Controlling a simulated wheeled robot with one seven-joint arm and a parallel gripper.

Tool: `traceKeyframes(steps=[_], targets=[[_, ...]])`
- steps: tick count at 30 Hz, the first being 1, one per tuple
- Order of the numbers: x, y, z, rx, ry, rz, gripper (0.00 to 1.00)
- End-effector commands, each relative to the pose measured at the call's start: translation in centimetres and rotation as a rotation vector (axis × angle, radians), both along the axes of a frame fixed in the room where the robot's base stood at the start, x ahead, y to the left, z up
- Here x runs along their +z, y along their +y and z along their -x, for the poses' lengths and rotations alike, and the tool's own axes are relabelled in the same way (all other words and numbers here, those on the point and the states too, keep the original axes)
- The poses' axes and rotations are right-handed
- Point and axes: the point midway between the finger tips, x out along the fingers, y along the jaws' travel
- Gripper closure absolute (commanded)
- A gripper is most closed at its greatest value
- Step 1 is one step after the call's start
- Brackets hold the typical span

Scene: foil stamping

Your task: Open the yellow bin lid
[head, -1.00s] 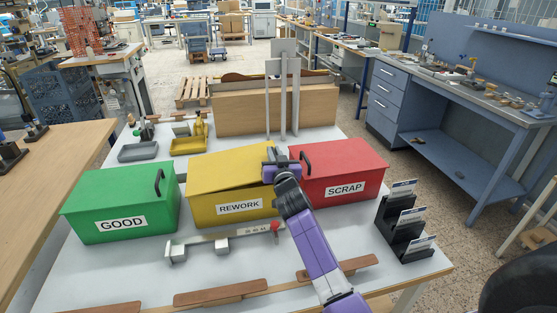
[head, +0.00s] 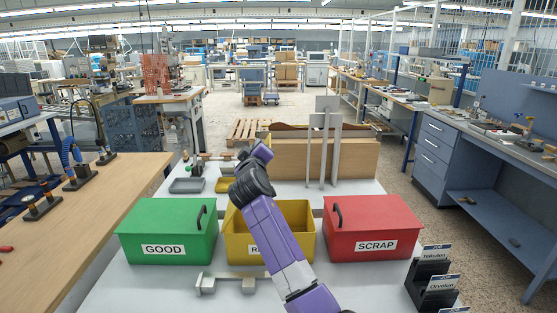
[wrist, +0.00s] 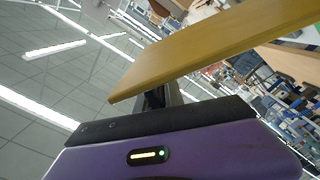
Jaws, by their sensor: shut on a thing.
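The yellow REWORK bin (head: 302,248) stands between the green and red bins, and its inside shows, so it is open. Its yellow lid (wrist: 215,50) crosses the wrist view at a tilt, close in front of my gripper (wrist: 157,98). My gripper is shut on a dark part at the lid's near face, which looks like the handle; the contact is mostly hidden. In the head view my purple arm passes in front of the yellow bin and covers part of its label. I cannot make out the lid clearly there.
The closed green GOOD bin (head: 143,222) stands left and the closed red SCRAP bin (head: 372,218) right. A grey metal bar fixture (head: 228,284) lies in front. A wooden box (head: 355,160) with upright grey plates stands behind. A black card rack (head: 428,282) is at front right.

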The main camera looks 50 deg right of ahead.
Motion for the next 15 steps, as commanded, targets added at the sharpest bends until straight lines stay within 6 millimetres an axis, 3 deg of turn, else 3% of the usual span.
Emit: traceKeyframes(steps=[1,6,15], targets=[[0.3,1.3,-1.3,0.008,0.035,0.026,1.00],[1.3,3.7,-4.2,0.007,0.141,0.117,1.00],[1.9,6.8,-7.8,0.004,0.270,0.224,1.00]])
